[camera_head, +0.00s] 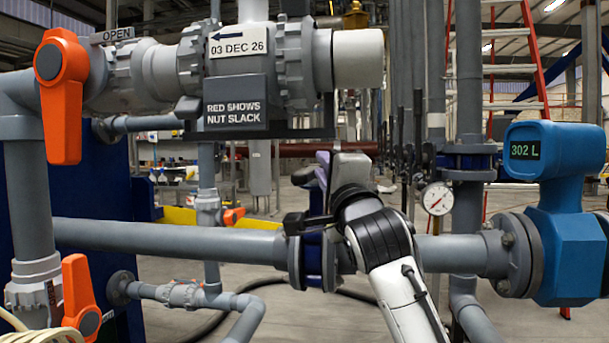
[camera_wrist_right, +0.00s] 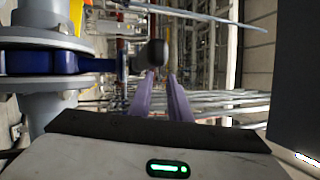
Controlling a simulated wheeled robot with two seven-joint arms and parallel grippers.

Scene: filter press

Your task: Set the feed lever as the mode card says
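A blue-bodied valve between grey flanges (camera_head: 313,258) sits in the horizontal pipe; it also shows in the right wrist view (camera_wrist_right: 60,62). A short stem from it ends in a dark knob (camera_wrist_right: 152,55). In the head view, a dark rounded piece beside the fingers (camera_head: 303,175) appears to be this knob. My right gripper (camera_head: 322,163), with lavender fingers (camera_wrist_right: 163,76), is close to the knob. A gap shows between the fingers, and the knob appears just beyond their tips; contact cannot be told. No card is clearly identifiable as the mode card. My left gripper is out of view.
Signs read "03 DEC 26" (camera_head: 238,44) and "RED SHOWS NUT SLACK" (camera_head: 235,103). A gauge (camera_head: 437,198) and a blue meter reading 302 L (camera_head: 555,160) stand at right. Pipes crowd my right arm.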

